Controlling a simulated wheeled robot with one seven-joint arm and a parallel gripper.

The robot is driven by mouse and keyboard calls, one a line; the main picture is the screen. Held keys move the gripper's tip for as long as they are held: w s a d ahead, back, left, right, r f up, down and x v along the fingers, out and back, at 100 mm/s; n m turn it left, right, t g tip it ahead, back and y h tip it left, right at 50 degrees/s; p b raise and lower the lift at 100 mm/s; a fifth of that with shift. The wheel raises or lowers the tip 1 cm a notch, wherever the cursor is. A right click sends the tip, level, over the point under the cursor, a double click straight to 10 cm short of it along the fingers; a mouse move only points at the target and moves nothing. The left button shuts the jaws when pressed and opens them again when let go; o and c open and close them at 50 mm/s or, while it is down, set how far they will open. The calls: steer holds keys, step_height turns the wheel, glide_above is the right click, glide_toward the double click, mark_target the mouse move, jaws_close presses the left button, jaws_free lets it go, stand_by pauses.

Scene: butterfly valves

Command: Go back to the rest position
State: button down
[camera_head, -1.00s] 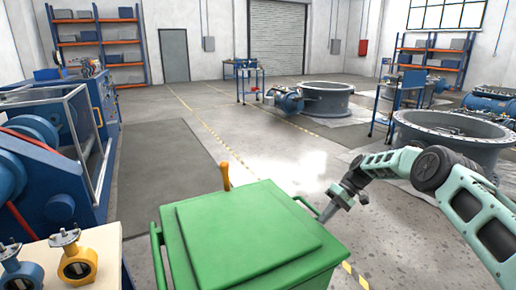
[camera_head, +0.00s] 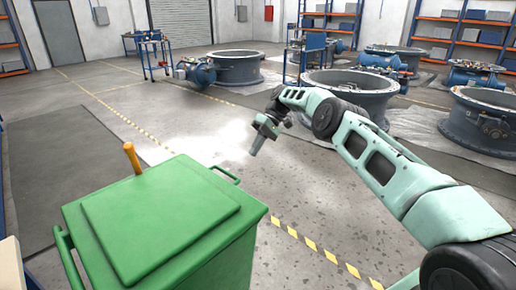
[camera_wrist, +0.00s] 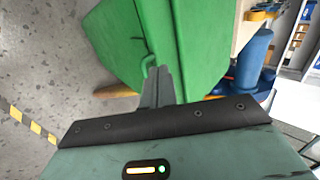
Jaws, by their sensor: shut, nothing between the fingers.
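My gripper (camera_head: 256,147) hangs at the end of my bent pale-green arm, to the right of and beyond the green bin, above the bare floor. In the wrist view my gripper (camera_wrist: 162,72) shows its fingers closed together with nothing held. The fingers overlap the green bin in that picture, but there is a gap between gripper and bin in the head view.
The green bin (camera_head: 160,215) has a closed lid and an orange handle (camera_head: 132,158) sticking up behind it. Large grey valve bodies (camera_head: 350,92) stand at the back right. Floor left of the bin is clear.

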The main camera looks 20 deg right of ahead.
steer(key=shift+w+d+r, duration=0.1)
steer(key=shift+d+r, duration=0.35)
steer(key=shift+d, duration=0.05)
steer(key=s+a+r+n+h, duration=0.1)
steer(key=a+r, duration=0.3)
steer(key=a, duration=0.3)
steer(key=s+a+r+h, duration=0.1)
steer(key=s+a+r, duration=0.15)
steer(key=a, duration=0.35)
steer(key=s+a+r+h, duration=0.2)
steer(key=s+a+r, duration=0.4)
steer(key=s+a, duration=0.55)
steer(key=s+n+t+h+p, duration=0.1)
steer(key=s+n+t+h, duration=0.15)
steer(key=s, duration=2.25)
steer(key=s+d+f+h, duration=0.1)
steer(key=s+d+f, duration=0.1)
steer(key=s+d, duration=0.3)
steer(key=s+t, duration=0.1)
steer(key=s, duration=0.2)
steer(key=shift+s, duration=0.15)
steer(key=shift+m, duration=0.25)
